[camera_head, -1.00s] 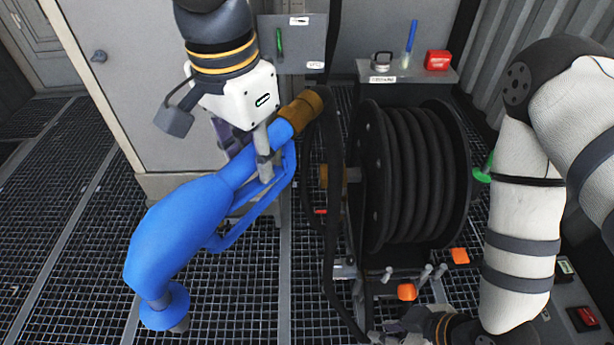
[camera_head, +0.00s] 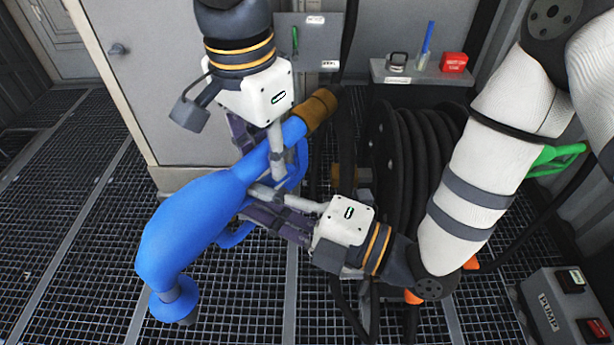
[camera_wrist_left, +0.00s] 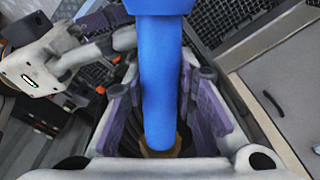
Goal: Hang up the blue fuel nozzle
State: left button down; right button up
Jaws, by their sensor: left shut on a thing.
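The blue fuel nozzle (camera_head: 190,217) hangs tilted in the air at left centre, its spout end low at the left and its brown collar (camera_head: 318,107) high at the right. My left gripper (camera_head: 272,160) is shut on the nozzle's narrow part near the collar. In the left wrist view the blue nozzle (camera_wrist_left: 160,85) runs between the purple-padded fingers. My right gripper (camera_head: 255,205) reaches in from the right, its fingertips at the nozzle's middle near the guard. Whether its fingers close on the nozzle is hidden. A holder for the nozzle is not clearly visible.
A black hose reel (camera_head: 415,160) stands right of the nozzle. A grey panel (camera_head: 318,48) is behind the left gripper, beside a shelf (camera_head: 420,76) with small items. A green object (camera_head: 555,160) and a pump box (camera_head: 560,310) are at right. Grated floor at left is clear.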

jog(key=shift+x, duration=1.3)
grip_shut()
pick_arm(q)
jog(key=c, duration=1.2)
grip_release()
jog(key=shift+r, duration=0.1)
